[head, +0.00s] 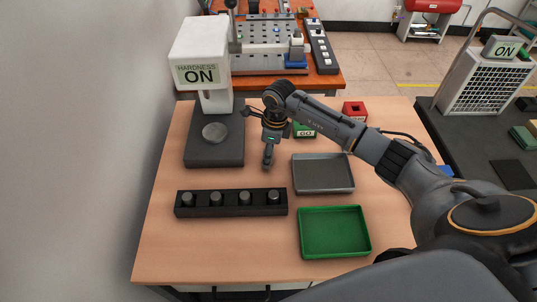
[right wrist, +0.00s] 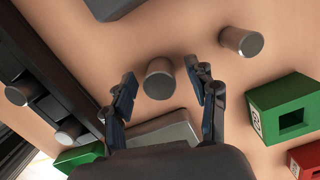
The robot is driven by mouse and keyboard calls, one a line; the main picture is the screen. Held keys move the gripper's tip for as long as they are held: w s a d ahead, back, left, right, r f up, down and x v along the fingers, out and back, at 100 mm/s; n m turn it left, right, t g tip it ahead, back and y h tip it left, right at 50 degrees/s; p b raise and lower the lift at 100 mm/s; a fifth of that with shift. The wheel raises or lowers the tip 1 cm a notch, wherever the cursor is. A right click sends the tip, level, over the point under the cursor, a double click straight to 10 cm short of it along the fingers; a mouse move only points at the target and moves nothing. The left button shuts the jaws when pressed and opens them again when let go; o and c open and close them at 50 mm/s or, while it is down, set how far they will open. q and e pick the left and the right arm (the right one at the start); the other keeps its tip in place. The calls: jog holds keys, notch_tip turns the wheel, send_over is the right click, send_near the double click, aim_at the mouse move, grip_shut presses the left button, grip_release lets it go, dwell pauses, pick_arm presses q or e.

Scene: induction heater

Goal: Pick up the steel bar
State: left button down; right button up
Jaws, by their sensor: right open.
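In the right wrist view a grey steel bar (right wrist: 159,82), a short round cylinder, stands between the two spread fingers of my right gripper (right wrist: 160,74). The fingers are open, with a gap on each side of it. A second steel bar (right wrist: 243,42) stands beyond the right finger. In the head view my right gripper (head: 268,158) hangs over the table between the hardness tester and the grey tray; its arm and fingers hide the bar there. Several more bars (head: 245,198) stand in a row in the black rack (head: 231,208). My left gripper is not in view.
The hardness tester (head: 200,55), reading ON, stands at the back left. The grey tray (head: 323,184) and green tray (head: 334,246) lie to the right. A green box (right wrist: 290,103) and a red box (right wrist: 306,158) stand right of the gripper. Bare tabletop shows around the rack.

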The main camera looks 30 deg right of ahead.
grip_shut()
jog(key=shift+r, duration=0.1)
